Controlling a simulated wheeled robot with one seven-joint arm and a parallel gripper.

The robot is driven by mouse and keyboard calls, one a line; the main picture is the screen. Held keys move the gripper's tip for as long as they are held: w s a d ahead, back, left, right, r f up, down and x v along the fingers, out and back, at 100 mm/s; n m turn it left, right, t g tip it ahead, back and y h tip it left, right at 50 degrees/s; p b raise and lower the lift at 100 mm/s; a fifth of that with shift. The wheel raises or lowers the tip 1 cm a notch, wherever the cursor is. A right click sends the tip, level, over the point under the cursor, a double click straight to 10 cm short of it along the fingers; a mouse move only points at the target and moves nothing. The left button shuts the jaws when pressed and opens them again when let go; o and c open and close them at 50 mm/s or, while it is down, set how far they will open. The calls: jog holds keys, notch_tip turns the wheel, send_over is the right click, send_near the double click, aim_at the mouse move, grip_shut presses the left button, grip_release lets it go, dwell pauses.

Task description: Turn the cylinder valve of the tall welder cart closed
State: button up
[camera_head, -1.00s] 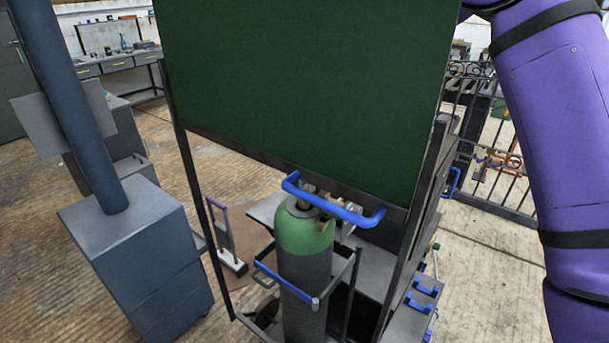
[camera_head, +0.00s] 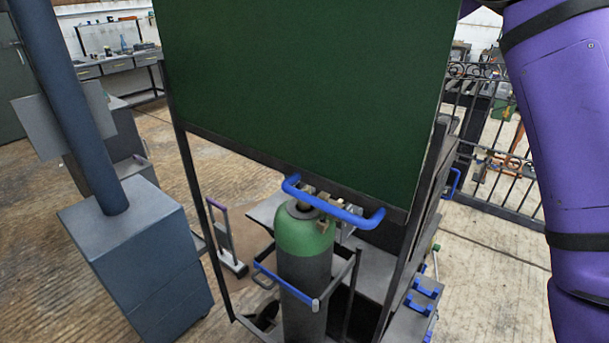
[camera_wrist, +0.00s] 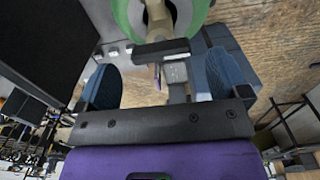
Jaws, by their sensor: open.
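The welder cart (camera_head: 318,302) stands in the middle of the head view with blue push handles. It carries a dark gas cylinder with a green shoulder (camera_head: 298,237). The cylinder valve (camera_head: 322,203) sits on top, partly hidden by the blue handle (camera_head: 335,206). In the wrist view the green shoulder (camera_wrist: 122,14) is at the top, with the valve (camera_wrist: 157,22) at its middle. My gripper (camera_wrist: 162,78) is open, its two blue fingertips apart below the valve in that picture. A dark bar and a grey block show between the fingers; I cannot tell contact. The head view does not show my gripper.
A large dark green panel (camera_head: 305,95) stands upright over the cart. A blue-grey cabinet with a post (camera_head: 135,250) is at left. A metal gate (camera_head: 492,150) is at right. Concrete floor is open at lower right.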

notch_tip(320, 180, up, 8)
dwell(0.4)
jog(key=shift+r, duration=0.1)
jog(key=s+d+r+m+t, duration=0.1)
jog(key=s+d+r+m, duration=0.2)
jog(key=s+d+r, duration=0.5)
jog(key=s+d+r+m+t, duration=0.2)
jog(key=s+d+r, duration=0.45)
jog(key=d, duration=0.35)
jog(key=s+d+m, duration=0.1)
jog(key=s+d, duration=0.2)
jog(key=s, duration=0.3)
jog(key=s+d+f+m+t, duration=0.1)
jog(key=s+d+m, duration=0.1)
jog(key=s+d, duration=0.2)
jog(key=s+d+m+t, duration=0.1)
jog(key=s+d, duration=0.3)
jog(key=s, duration=0.6)
jog(key=shift+f+m, duration=0.25)
jog(key=shift+m, duration=0.35)
